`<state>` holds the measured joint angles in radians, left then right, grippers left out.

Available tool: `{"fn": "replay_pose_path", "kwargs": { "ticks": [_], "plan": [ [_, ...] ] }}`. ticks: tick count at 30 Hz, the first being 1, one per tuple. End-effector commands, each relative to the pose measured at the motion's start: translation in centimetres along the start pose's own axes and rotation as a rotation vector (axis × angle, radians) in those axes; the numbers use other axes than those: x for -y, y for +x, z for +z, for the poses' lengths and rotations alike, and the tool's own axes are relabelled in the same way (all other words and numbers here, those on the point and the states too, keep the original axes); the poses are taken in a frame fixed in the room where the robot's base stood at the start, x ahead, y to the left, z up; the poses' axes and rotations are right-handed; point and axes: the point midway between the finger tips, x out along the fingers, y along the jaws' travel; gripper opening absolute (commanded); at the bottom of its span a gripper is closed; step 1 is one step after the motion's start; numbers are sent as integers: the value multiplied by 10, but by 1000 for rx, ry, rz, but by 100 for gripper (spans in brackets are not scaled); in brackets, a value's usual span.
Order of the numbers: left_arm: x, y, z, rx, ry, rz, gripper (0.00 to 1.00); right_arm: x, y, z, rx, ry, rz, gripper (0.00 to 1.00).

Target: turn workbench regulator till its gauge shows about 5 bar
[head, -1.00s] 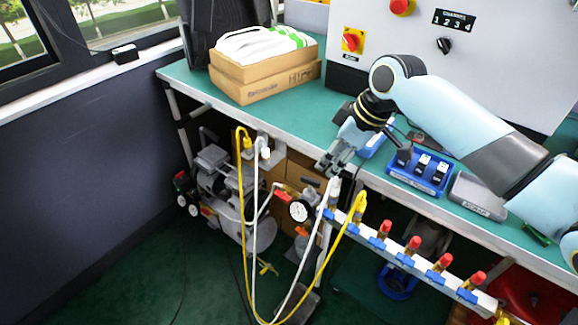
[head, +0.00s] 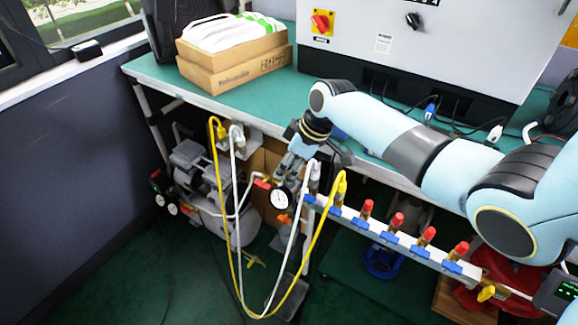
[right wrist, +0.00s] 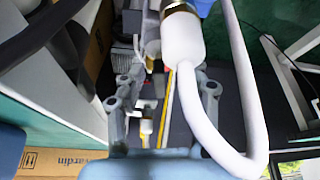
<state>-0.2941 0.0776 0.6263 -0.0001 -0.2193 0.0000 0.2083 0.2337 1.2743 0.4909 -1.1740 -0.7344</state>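The workbench regulator's round white gauge (head: 281,199) hangs below the bench's front edge, left of the manifold rail. Its needle is too small to read. An orange part (head: 284,218) shows just under the gauge. My right gripper (head: 285,178) is right above the gauge, pointing down; I cannot tell if it touches the regulator. In the right wrist view its two fingers (right wrist: 164,95) are spread apart. A thick white hose end (right wrist: 184,42) crosses in front of the fingers there and hides part of the space between them. My left gripper is not in view.
White and yellow hoses (head: 233,235) loop down beside the regulator. The manifold rail (head: 400,240) with red-topped valves runs right. A compressor (head: 205,185) stands at left under the green bench (head: 215,98). Cardboard boxes (head: 235,70) lie on top.

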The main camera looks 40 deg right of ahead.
Motion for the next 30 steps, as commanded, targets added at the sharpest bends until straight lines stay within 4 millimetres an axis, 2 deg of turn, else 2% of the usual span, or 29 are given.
{"fn": "replay_pose_path", "kwargs": {
  "ticks": [3, 11, 22, 30],
  "plan": [
    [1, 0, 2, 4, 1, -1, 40, 0, 0, 0, 0, 0, 0, 33],
    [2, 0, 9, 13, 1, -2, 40, 0, 0, 0, 0, 0, 0, 0],
    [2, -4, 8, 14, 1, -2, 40, 0, -1, 0, 1, 16, 6, 0],
    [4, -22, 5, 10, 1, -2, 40, 0, -4, -1, 1, 129, 52, 0]
  ]
}}
